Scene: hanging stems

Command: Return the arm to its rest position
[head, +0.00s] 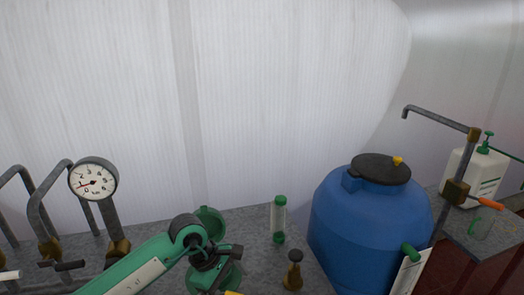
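A green arm-like body (140,265) with a white panel comes up from the lower left edge. It ends at a dark round joint (187,233) with black fittings below it. I cannot tell whether it is mine or a device on the bench. Round green parts show behind and under these fittings. No gripper fingers are clearly visible, so neither of my grippers can be made out in the head view.
A pressure gauge (93,179) and bent grey pipes stand at the left. A green-capped clear tube (279,220) and a small brass-coloured piece (292,270) stand on the grey bench (245,222). A blue drum (370,225), a tap pipe (436,120) and a white pump bottle (478,175) are at the right.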

